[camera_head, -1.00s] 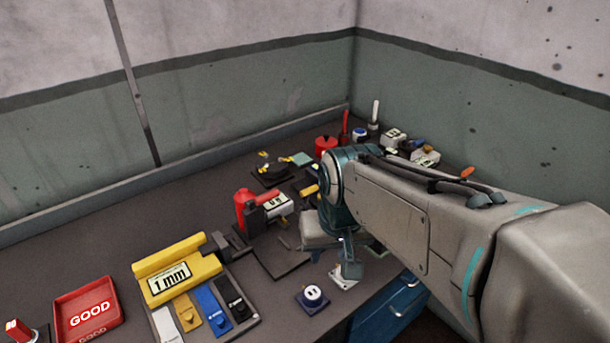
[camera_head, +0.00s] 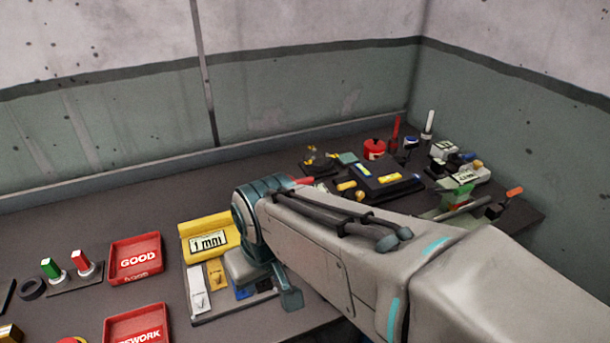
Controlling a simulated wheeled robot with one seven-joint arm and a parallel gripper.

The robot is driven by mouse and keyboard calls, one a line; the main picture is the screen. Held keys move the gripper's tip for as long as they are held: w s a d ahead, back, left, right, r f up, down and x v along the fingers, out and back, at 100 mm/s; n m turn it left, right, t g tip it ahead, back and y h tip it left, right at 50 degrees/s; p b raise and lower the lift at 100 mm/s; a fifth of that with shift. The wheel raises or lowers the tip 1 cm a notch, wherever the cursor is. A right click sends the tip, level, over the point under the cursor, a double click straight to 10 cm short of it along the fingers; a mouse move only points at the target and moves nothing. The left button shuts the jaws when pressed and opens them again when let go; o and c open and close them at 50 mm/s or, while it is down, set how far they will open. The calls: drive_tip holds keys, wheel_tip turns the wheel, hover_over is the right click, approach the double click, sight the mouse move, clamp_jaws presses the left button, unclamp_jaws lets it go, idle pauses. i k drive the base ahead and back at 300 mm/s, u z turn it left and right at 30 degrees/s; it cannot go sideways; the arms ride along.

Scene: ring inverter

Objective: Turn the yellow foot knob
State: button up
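A black device (camera_head: 405,187) with yellow labels lies on the table right of the middle. A small yellow knob-like part (camera_head: 347,186) shows at its left front side; I cannot tell if it is the foot knob. Another yellow piece (camera_head: 215,274) is a tab in the holder with the "1 mm" sign. My gripper (camera_head: 268,285) points down over the right part of that holder, well to the left of the black device. The arm hides most of the gripper, so whether its fingers are apart does not show.
The yellow "1 mm" block (camera_head: 208,241) stands just left of my gripper. Red GOOD (camera_head: 136,261) and REWORK (camera_head: 137,325) trays lie farther left. A red pot (camera_head: 374,149) and several small items crowd the back right. The table's back strip is clear.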

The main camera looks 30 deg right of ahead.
sight(360, 194)
drive_tip(key=k, duration=0.95)
drive_tip(key=z, duration=0.7)
drive_tip(key=i, duration=0.95)
drive_tip(key=u, duration=0.05)
